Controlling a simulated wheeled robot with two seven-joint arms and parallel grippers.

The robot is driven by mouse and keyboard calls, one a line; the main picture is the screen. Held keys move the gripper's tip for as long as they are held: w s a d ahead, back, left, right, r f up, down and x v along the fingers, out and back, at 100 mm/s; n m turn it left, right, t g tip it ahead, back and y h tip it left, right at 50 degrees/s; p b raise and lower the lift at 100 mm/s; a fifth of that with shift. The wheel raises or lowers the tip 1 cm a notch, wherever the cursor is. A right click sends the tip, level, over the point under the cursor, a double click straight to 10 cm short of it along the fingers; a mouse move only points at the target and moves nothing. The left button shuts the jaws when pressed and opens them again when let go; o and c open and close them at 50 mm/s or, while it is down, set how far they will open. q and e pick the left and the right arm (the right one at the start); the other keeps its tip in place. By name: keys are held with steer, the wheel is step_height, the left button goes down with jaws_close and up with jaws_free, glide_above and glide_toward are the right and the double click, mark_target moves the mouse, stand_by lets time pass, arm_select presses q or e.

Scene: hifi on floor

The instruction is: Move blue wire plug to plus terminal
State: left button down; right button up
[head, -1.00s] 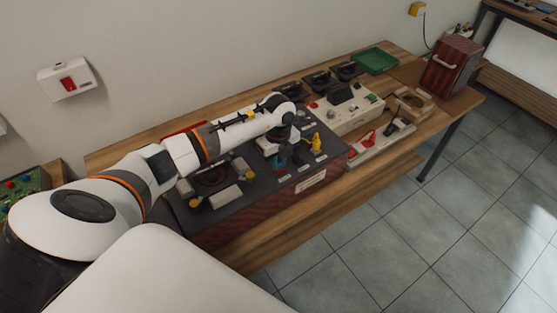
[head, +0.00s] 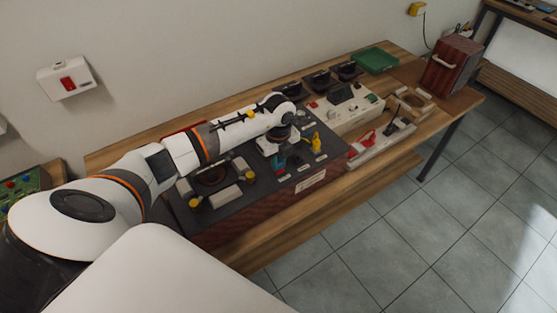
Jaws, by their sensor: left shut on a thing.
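My left gripper (head: 279,158) points down over the dark panel board (head: 232,219) on the bench. It is shut on a small blue piece, which looks like the blue wire plug (head: 280,163) and is mostly hidden by the fingers. The plug is low, close to the panel face; I cannot tell whether it touches a terminal. A yellow plug (head: 316,143) stands on the panel to the right of the gripper. The plus terminal cannot be made out at this size. My right gripper is not in view.
A green tray (head: 375,60) and a red-brown box (head: 452,65) are at the far right.

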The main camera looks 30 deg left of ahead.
arm_select(q)
steer(key=c, duration=1.2)
jaws_free()
steer(key=shift+c, duration=0.2)
steer(key=shift+r, duration=0.1)
step_height(320, 180, up, 17)
steer(key=shift+p, duration=0.4)
